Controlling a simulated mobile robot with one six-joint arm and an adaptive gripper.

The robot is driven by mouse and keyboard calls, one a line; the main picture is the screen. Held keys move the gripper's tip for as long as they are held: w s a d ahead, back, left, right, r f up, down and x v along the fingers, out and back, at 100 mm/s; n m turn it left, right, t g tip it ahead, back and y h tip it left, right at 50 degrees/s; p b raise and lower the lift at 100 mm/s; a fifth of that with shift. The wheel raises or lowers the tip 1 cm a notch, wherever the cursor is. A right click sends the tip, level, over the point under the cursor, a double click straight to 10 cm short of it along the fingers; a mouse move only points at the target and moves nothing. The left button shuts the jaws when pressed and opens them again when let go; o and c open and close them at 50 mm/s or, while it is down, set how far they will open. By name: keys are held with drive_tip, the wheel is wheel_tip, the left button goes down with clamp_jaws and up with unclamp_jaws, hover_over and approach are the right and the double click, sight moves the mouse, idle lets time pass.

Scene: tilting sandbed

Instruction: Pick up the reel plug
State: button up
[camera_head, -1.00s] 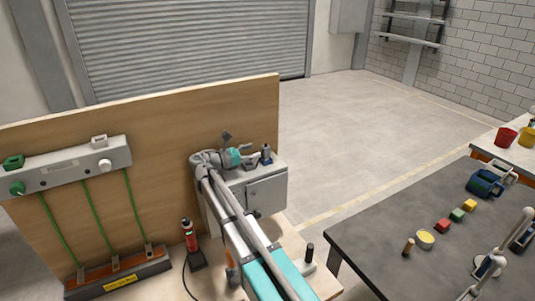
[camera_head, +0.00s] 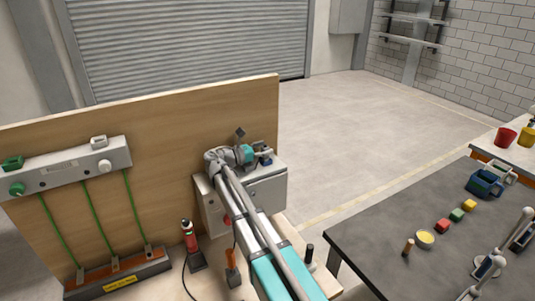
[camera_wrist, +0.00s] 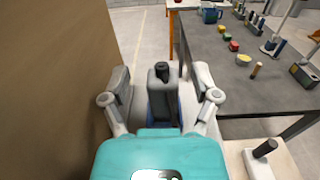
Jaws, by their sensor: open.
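The reel plug appears to be the dark grey block with a black round stub on top (camera_wrist: 160,92) in the wrist view, with some blue low on it. It stands upright between the two fingers of my gripper (camera_wrist: 161,76), which are spread apart on its left and right. I see a gap to each finger. In the head view my gripper (camera_head: 258,156) is at the top of a grey cabinet (camera_head: 266,194). The blue part of the plug (camera_head: 265,161) is mostly hidden behind it there.
A wooden panel (camera_head: 180,110) stands close to the left of my arm. A dark table (camera_head: 385,225) with small blocks and a blue mug (camera_head: 484,184) is to the right. A red and black tool (camera_head: 190,237) stands below the cabinet's left side.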

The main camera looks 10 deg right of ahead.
idle(0.3)
clamp_jaws()
idle(0.3)
drive_tip(key=shift+r, duration=0.2)
wheel_tip(320, 180, up, 2)
drive_tip(key=p, duration=0.2)
drive_tip(key=shift+r+p, duration=0.15)
drive_tip(key=shift+p, duration=0.2)
drive_tip(key=s+a+r+p, duration=0.2)
drive_tip(key=s+r+p, duration=0.8)
drive_tip(key=s, duration=0.4)
drive_tip(key=shift+r, duration=0.15)
